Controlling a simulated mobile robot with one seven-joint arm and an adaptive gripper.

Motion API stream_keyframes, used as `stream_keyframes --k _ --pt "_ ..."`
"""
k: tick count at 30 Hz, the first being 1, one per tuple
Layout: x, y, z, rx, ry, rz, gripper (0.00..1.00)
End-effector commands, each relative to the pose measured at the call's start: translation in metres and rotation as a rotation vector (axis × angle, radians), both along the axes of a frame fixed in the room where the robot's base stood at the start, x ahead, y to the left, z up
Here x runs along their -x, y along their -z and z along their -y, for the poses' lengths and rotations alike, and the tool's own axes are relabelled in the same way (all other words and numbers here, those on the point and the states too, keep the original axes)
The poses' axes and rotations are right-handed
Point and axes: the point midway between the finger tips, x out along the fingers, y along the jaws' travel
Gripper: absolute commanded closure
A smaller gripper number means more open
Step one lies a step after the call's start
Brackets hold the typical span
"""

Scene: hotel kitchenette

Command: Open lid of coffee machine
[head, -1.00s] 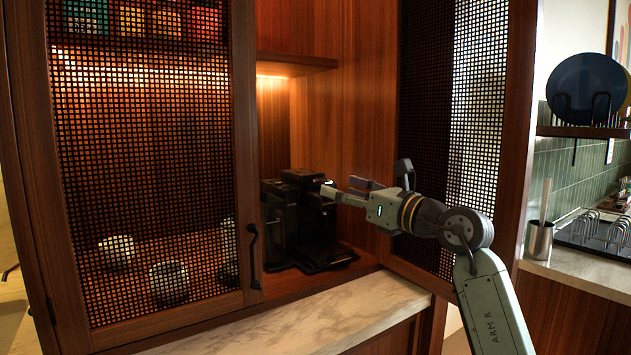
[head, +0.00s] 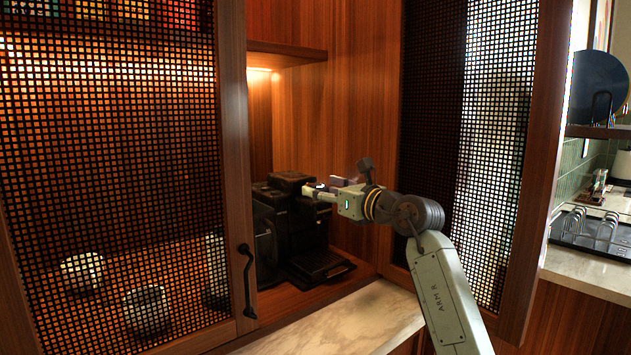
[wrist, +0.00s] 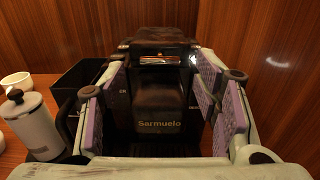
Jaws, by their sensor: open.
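The black coffee machine (head: 290,225) stands in the wooden cabinet, partly behind the left mesh door. In the wrist view its front (wrist: 160,105) bears the name "Sarmuelo", and its dark top (wrist: 158,48) is at the upper middle, with a shiny strip along the front edge. The lid appears closed. My gripper (head: 318,190) is at the machine's upper front, at about the height of its top. In the wrist view my gripper (wrist: 165,95) is open, with purple-padded fingers apart on either side of the machine's front and nothing between them. I cannot tell whether a finger touches the machine.
The left mesh door (head: 235,150) and the right mesh door (head: 480,130) flank the opening. A marble counter (head: 350,320) lies in front. A white canister (wrist: 30,122) and a white cup (wrist: 17,82) stand left of the machine.

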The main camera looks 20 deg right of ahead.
Motion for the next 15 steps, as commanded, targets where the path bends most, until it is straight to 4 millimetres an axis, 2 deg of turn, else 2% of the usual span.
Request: stream_keyframes --k 3,6,15 --pt "-0.016 -0.002 -0.006 -0.001 -0.002 -0.001 0.43" --pt "-0.025 -0.001 -0.009 0.0 -0.001 0.0 0.43" --pt "-0.03 0.001 -0.011 0.0 0.0 0.0 0.43"
